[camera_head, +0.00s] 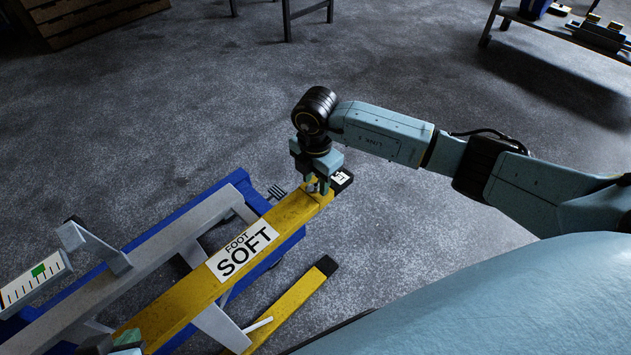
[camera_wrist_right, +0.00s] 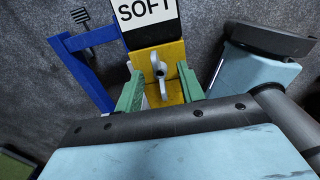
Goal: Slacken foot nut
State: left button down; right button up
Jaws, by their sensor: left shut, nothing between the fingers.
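The foot nut is a grey wing-shaped nut (camera_wrist_right: 159,72) on the yellow bar's end face in the right wrist view. In the head view the yellow bar (camera_head: 292,212) carries a white "FOOT SOFT" label (camera_head: 242,249). My right gripper (camera_head: 316,184) is over the bar's far end. In the right wrist view its green fingers (camera_wrist_right: 160,88) are open on either side of the nut, with visible gaps. My left gripper (camera_head: 127,340) shows only partly at the head view's lower left edge, by the near end of the bar, shut and empty.
The blue jack frame (camera_head: 230,188) runs beside the bar. A second yellow bar with a black tip (camera_head: 326,264) lies lower right of it. A gauge with a green mark (camera_head: 38,272) is at left. Open grey floor surrounds the jack; a bench (camera_head: 560,30) stands far right.

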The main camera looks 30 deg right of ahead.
pick_arm(q)
jog(key=shift+w+d+r, duration=0.15)
jog(key=shift+w+r, duration=0.1)
jog(key=shift+w, duration=0.05)
pick_arm(e)
jog(key=shift+f, duration=0.2)
jog(key=shift+c, duration=0.2)
grip_shut()
pick_arm(q)
jog(key=shift+s, duration=0.1)
